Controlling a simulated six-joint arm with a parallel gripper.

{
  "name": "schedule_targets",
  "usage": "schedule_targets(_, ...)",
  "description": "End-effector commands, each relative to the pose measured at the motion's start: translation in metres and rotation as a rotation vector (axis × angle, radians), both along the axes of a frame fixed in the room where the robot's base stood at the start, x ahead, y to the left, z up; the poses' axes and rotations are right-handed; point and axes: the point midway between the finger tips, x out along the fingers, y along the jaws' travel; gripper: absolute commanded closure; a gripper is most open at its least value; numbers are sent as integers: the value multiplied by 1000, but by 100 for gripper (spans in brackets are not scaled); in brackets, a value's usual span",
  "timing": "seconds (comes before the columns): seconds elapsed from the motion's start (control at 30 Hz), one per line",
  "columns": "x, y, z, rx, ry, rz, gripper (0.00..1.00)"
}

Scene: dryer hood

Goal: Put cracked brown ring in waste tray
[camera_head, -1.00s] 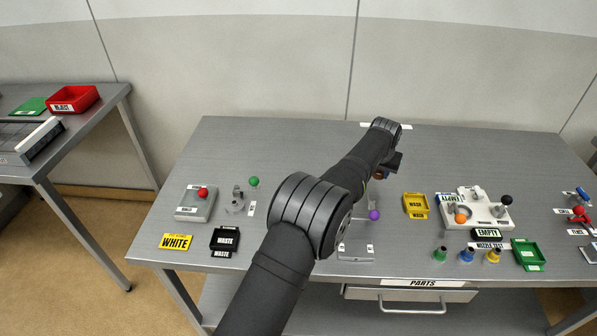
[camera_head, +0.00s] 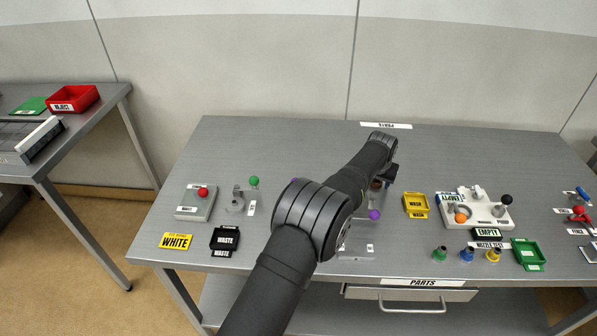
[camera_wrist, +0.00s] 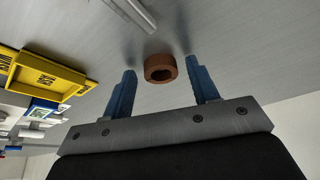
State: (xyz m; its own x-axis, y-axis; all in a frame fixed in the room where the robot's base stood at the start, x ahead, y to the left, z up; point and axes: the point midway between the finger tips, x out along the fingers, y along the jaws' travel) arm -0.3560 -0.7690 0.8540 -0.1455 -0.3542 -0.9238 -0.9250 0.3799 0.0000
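The brown ring (camera_wrist: 160,68) shows in the wrist view between and slightly beyond my two blue fingertips, with clear gaps to both. No crack can be made out on it. My gripper (camera_wrist: 163,78) is open. In the head view, a small part of the brown ring (camera_head: 377,184) shows beside my gripper (camera_head: 387,177), which is partly hidden by my arm. The black waste tray (camera_head: 225,237) stands at the front left of the table, with a WASTE label at its front.
The yellow WASH tray (camera_head: 416,204) is right of my gripper. A white fixture (camera_head: 478,209) with coloured knobs is further right. A yellow WHITE sign (camera_head: 176,241) lies left of the waste tray.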

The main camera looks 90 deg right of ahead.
Motion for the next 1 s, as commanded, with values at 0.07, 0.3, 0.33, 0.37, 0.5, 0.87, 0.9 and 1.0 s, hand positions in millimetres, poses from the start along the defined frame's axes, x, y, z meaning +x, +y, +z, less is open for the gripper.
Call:
schedule_targets(0.07,0,0,0,0,0,0,46)
schedule_targets(0.3,1,3,14,-1,0,0,46)
schedule_targets(0.33,2,4,17,-2,1,0,46)
schedule_targets(0.37,2,6,21,-2,1,0,46)
schedule_targets(0.5,6,15,45,-3,1,0,46)
schedule_targets(0.87,15,37,101,-1,0,0,46)
schedule_targets(0.9,16,39,105,-1,0,0,46)
schedule_targets(1.0,17,41,111,0,0,0,41)
